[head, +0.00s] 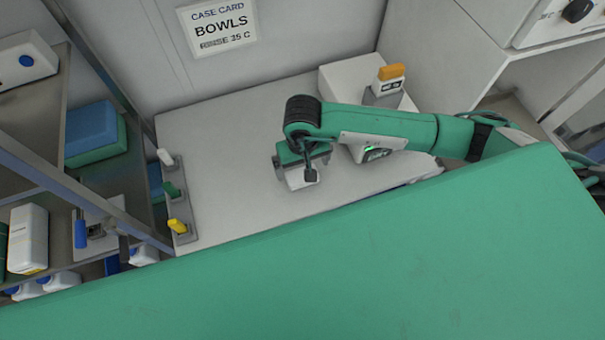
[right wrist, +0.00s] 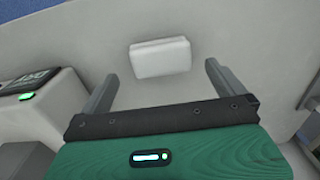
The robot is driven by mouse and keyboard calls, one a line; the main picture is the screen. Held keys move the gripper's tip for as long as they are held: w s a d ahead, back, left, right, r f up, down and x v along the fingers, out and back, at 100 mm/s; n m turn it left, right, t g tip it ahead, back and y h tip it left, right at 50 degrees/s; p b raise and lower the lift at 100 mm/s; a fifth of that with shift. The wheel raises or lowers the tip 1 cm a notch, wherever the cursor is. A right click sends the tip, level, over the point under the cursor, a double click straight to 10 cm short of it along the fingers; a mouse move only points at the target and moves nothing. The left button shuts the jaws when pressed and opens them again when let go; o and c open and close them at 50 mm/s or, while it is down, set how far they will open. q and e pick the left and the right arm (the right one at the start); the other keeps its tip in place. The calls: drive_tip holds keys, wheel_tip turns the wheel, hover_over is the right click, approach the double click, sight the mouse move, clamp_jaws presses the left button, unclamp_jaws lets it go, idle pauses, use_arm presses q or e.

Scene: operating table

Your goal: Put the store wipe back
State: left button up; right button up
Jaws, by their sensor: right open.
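The wipe appears to be a small white folded pad (right wrist: 160,57), lying on the pale grey surface in the right wrist view. It lies beyond and between the two fingertips, with space on both sides. In the head view the white pad (head: 298,181) shows below the fingers and is partly hidden by them. My right gripper (head: 296,170) is open above the pad and holds nothing; it also shows in the right wrist view (right wrist: 158,72). My left gripper is not in view.
A metal shelf rack (head: 60,180) with boxes stands at the left. A stand with white, green and yellow (head: 177,226) pieces lines the left edge of the grey table (head: 220,140). An orange-topped item (head: 390,72) is at the back. A green surface (head: 330,270) fills the front.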

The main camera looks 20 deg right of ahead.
sight(302, 174)
wheel_tip(302, 174, up, 7)
drive_tip(key=b, duration=0.2)
drive_tip(key=shift+f, duration=0.15)
idle(0.5)
